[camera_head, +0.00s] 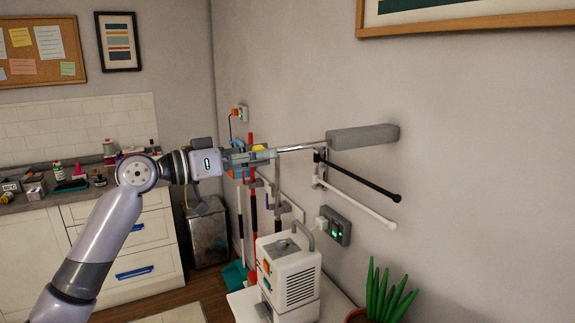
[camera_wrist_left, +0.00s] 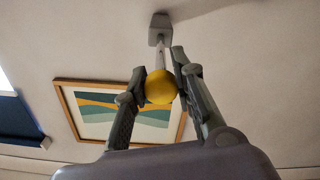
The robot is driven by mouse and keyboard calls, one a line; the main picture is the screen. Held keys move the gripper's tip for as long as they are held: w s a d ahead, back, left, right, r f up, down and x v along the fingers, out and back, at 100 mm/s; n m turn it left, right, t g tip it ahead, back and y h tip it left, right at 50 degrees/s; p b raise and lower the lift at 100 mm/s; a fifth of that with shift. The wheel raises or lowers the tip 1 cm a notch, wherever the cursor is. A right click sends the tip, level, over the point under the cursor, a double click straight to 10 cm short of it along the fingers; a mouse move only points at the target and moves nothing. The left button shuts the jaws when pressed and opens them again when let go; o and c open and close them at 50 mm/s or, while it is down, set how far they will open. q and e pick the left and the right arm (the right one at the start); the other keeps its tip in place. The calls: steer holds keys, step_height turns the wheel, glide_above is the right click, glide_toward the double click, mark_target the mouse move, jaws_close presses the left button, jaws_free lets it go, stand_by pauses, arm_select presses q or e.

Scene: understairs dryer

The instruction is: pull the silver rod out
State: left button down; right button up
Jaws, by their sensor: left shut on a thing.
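The silver rod (camera_head: 303,147) sticks out from a long grey housing (camera_head: 362,137) on the right wall. A yellow ball (camera_wrist_left: 160,87) sits at the rod's near end in the left wrist view, with the rod (camera_wrist_left: 163,60) running behind it to a grey block (camera_wrist_left: 160,30). My left gripper (camera_head: 266,154) reaches in from the left and is shut on the yellow ball, one finger on each side. In the head view the fingers mostly cover the ball. My right gripper is not in view.
A black rod (camera_head: 362,178) and a white rod (camera_head: 357,205) stick out just below the silver one. A white appliance (camera_head: 289,270) stands underneath, with a plant (camera_head: 384,295) beside it. Brooms and a metal bin (camera_head: 208,232) stand behind. A cluttered counter is at left.

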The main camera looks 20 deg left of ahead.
arm_select(q)
steer(key=b+v, duration=0.1)
steer(key=v, duration=0.2)
steer(key=shift+s+a, duration=0.1)
steer(key=c, duration=1.3)
jaws_free()
steer(key=v, duration=1.2)
steer(key=shift+r, duration=0.1)
